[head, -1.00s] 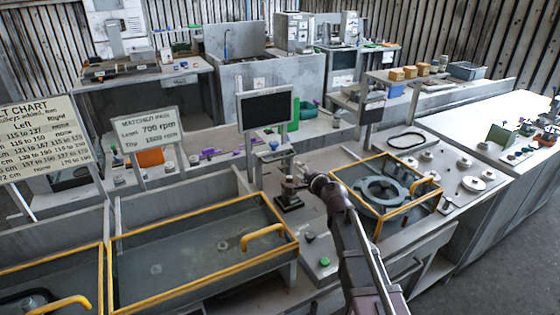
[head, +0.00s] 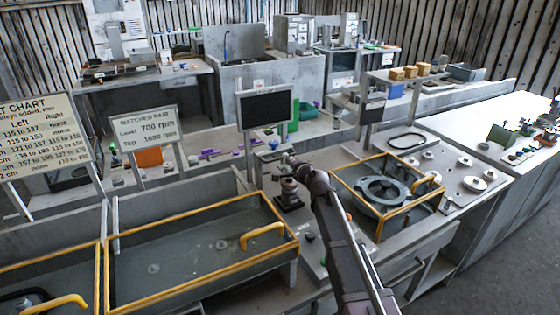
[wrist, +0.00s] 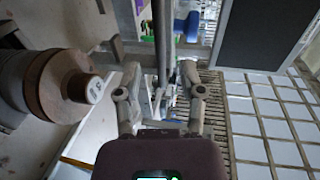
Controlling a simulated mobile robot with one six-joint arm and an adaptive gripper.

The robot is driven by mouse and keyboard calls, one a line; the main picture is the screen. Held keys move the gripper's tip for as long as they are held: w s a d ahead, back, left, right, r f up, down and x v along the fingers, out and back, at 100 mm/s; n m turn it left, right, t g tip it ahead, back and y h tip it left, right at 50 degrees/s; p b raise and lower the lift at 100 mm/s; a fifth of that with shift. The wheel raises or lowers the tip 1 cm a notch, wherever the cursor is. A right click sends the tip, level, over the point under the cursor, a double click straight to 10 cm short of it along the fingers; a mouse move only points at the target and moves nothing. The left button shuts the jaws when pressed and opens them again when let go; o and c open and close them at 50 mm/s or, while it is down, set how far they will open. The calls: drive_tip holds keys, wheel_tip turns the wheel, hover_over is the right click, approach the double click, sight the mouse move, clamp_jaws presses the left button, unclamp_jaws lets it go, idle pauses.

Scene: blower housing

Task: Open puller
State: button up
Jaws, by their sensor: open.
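A small upright device on a dark square base (head: 290,202), which may be the puller, stands on the bench between the yellow-framed tray and the round housing. My gripper (head: 285,168) is close to its top in the head view; that view is too small to show contact. In the wrist view my gripper (wrist: 162,92) is open, its two fingers apart. Thin upright grey rods (wrist: 162,40) show beyond and between the fingers; I cannot tell what they belong to. A round part with a brown ring and pale cap (wrist: 92,90) is left of the fingers.
A dark screen (head: 266,107) stands behind the device and fills the wrist view's upper right. The round housing (head: 383,190) sits in a yellow frame to the right. A yellow-railed tray (head: 190,255) lies left. A green button (head: 324,262) is on the front.

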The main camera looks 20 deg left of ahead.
sight(282, 158)
drive_tip(key=shift+b+x, duration=0.4)
drive_tip(key=shift+x, duration=2.2)
drive_tip(key=shift+c, duration=0.2)
clamp_jaws()
